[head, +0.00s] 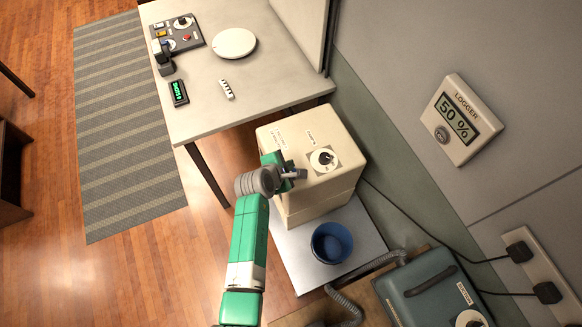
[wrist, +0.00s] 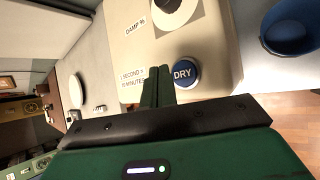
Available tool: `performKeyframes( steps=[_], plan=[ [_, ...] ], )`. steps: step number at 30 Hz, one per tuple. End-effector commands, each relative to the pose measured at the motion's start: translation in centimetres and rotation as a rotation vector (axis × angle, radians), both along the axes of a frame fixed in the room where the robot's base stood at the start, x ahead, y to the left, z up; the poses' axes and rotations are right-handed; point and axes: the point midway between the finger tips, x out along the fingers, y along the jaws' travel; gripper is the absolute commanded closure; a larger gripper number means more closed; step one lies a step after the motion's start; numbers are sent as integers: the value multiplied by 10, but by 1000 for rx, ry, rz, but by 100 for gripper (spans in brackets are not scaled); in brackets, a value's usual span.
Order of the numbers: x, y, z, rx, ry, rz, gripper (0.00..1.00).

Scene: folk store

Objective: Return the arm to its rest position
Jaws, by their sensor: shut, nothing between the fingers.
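My gripper (wrist: 160,86) is shut, with its green fingers together and nothing visible between them. In the wrist view the fingertips are beside a round blue DRY button (wrist: 185,73) on a cream box. I cannot tell whether they touch it. In the head view my arm (head: 246,245) reaches up from the bottom, and its wrist end overlaps the left side of the cream box (head: 330,186). The DRY button is not clearly visible there. A white dial (head: 323,160) sits on the box top.
A blue bucket (head: 331,243) stands on a pale surface in front of the box. A table (head: 200,105) with a switch panel (head: 181,33), white disc (head: 234,43) and small green display (head: 179,93) is at upper left. A wall logger (head: 457,119) reads 50 %. A blue-grey case (head: 437,291) is lower right.

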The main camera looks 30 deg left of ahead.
Motion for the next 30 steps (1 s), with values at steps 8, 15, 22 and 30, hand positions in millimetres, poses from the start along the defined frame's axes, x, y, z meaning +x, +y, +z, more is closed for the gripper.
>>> performKeyframes(
  steps=[8, 15, 22, 30],
  plan=[
    [0, 0, 30, 0, 1, -1, 100],
    [0, 0, 28, -1, 0, 1, 100],
    [0, 0, 28, 0, 0, 0, 100],
    [55, -23, 172, 411, -201, -254, 100]
  ],
)
